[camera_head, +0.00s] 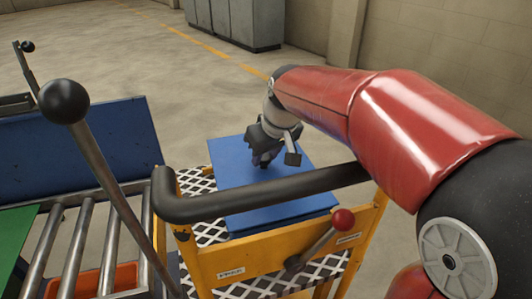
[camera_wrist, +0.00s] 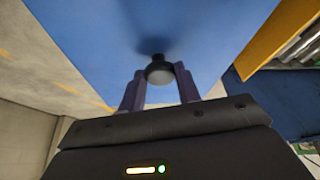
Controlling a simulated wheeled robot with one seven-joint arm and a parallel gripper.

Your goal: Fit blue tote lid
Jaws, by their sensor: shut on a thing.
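The blue lid (camera_head: 225,180) is a flat square plate over the yellow cart in the head view. It fills much of the wrist view (camera_wrist: 90,35), with a dark round knob (camera_wrist: 160,70) on its face. My gripper (camera_head: 265,157) is above the lid's middle. In the wrist view its two fingers (camera_wrist: 160,82) are closed on either side of the knob. I cannot tell whether the lid is lifted or resting, and what lies under it is mostly hidden. No open blue tote can be made out for certain.
The yellow cart (camera_head: 225,262) has a black handle bar (camera_head: 260,194) in front of the lid and a red-knobbed lever (camera_head: 343,220). At left are a roller conveyor (camera_head: 90,225), a blue panel (camera_head: 100,140) and a black-ball lever (camera_head: 64,102). Open floor lies behind.

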